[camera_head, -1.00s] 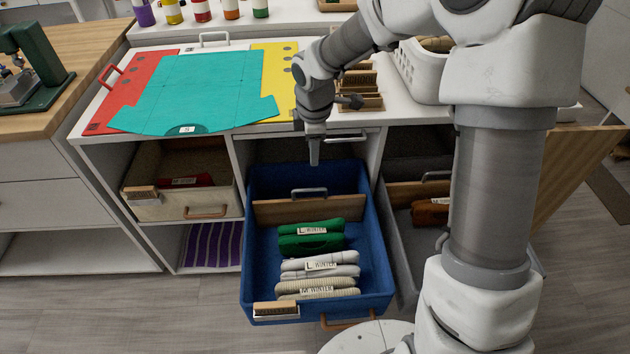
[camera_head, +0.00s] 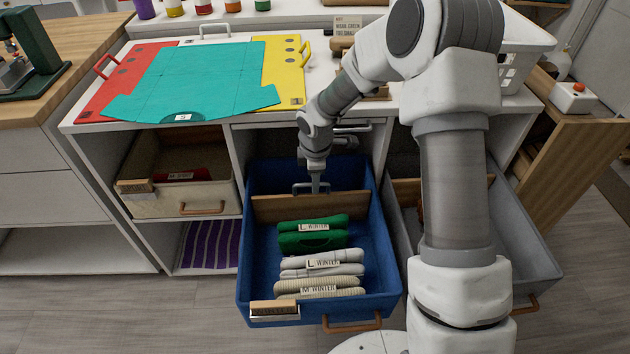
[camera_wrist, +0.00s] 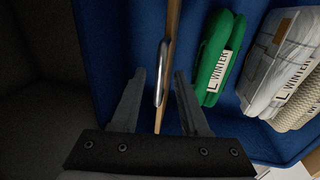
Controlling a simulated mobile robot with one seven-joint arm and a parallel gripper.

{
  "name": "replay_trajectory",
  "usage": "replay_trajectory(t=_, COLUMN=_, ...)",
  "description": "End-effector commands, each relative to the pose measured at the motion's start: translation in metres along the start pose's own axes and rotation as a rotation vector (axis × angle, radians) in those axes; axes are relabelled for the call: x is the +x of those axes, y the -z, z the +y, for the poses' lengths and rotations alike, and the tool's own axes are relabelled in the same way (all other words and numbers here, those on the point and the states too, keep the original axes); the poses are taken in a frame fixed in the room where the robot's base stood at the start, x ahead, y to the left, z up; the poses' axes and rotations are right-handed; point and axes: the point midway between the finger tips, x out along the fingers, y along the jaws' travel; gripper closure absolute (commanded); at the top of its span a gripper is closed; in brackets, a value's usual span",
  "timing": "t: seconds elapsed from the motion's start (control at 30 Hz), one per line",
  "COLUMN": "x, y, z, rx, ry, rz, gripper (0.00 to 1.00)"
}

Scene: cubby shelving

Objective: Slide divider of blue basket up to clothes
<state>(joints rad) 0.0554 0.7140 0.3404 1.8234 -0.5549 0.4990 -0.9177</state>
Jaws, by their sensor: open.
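The blue basket (camera_head: 384,255) is pulled out of the middle cubby. Its wooden divider (camera_head: 345,205) stands upright across it, with a metal handle on its rear side (camera_head: 302,187). Folded clothes lie in front of the divider: green ones (camera_head: 312,238) nearest it, then grey-white (camera_head: 322,264) and cream ones (camera_head: 315,289). A gap separates divider and green clothes. My gripper (camera_head: 315,188) is down at the divider's top edge. In the wrist view my gripper (camera_wrist: 158,85) is open, its fingers on either side of the divider (camera_wrist: 173,40) and its handle (camera_wrist: 160,75).
A beige basket (camera_head: 180,195) is in the left cubby and a grey basket (camera_head: 510,265) is pulled out at right. Above, a teal folding board (camera_head: 200,80) lies on the counter. The blue basket's rear part is empty behind the divider.

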Motion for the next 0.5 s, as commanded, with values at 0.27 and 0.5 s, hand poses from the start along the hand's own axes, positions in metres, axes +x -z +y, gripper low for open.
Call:
replay_trajectory(t=0.27, x=0.0009, y=-0.0002, z=0.0000, rx=0.000, ry=0.000, rz=0.000, gripper=0.57)
replay_trajectory(t=0.5, x=0.0007, y=-0.0003, z=0.0000, rx=0.001, ry=0.000, rz=-0.001, gripper=1.00)
